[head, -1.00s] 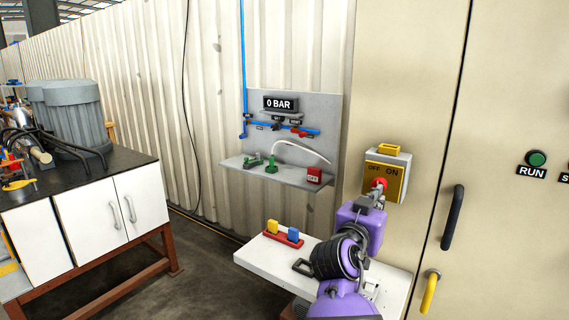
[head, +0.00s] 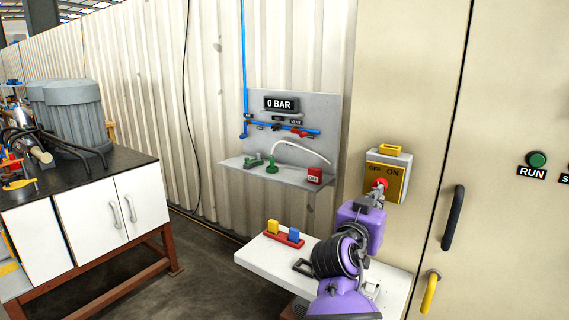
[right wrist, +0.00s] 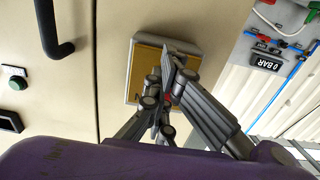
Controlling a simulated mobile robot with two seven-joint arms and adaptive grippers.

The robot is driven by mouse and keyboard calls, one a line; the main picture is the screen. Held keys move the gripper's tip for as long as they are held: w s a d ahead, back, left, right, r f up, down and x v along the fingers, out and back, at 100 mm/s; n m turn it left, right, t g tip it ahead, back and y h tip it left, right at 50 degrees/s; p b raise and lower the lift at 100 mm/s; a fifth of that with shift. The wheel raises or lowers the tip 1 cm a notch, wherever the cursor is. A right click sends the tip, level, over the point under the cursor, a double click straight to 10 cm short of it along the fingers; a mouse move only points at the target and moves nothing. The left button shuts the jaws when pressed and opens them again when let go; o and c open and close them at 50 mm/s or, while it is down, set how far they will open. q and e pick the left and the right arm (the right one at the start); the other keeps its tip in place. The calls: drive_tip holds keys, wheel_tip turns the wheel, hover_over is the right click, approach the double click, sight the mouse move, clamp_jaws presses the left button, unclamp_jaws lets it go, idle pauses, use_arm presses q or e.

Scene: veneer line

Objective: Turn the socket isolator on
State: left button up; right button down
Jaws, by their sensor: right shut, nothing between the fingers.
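The socket isolator (head: 394,172) is a grey box with a yellow plate marked OFF and ON and a red rotary knob (head: 379,184). It is fixed to the beige cabinet face. My right gripper (head: 377,190) is shut and empty, with its fingertips at the knob in the head view. In the right wrist view the closed fingers (right wrist: 172,75) overlap the isolator plate (right wrist: 146,71) and hide most of the knob. I cannot tell whether they touch it, nor which way the knob points. My left gripper is not in view.
A white shelf (head: 268,256) with a red block holding yellow and blue pieces lies below my right arm. A black handle (head: 453,217) and a yellow handle (head: 429,292) stick out to the right. A grey shelf (head: 290,177) holds green fittings and a red tag.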

use_arm(q)
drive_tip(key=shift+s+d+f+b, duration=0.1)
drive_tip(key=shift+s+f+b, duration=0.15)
drive_tip(key=shift+b, duration=0.1)
use_arm(e)
drive_tip(key=shift+w+a+r, duration=0.1)
drive_tip(key=shift+w+r, duration=0.1)
drive_tip(key=shift+r, duration=0.35)
drive_tip(key=shift+a, duration=0.1)
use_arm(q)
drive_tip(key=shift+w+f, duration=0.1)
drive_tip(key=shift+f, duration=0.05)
use_arm(e)
drive_tip(key=shift+w+a, duration=0.45)
drive_tip(key=shift+w, duration=0.1)
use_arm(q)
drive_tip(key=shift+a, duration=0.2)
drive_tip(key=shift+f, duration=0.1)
use_arm(e)
drive_tip(key=shift+f, duration=0.1)
use_arm(q)
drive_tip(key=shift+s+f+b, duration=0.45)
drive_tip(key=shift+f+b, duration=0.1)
drive_tip(key=shift+b, duration=0.05)
use_arm(e)
drive_tip(key=f+v, duration=0.1)
drive_tip(key=v, duration=0.5)
drive_tip(key=shift+a+f, duration=0.2)
drive_tip(key=shift+a, duration=0.05)
drive_tip(key=shift+w, duration=0.1)
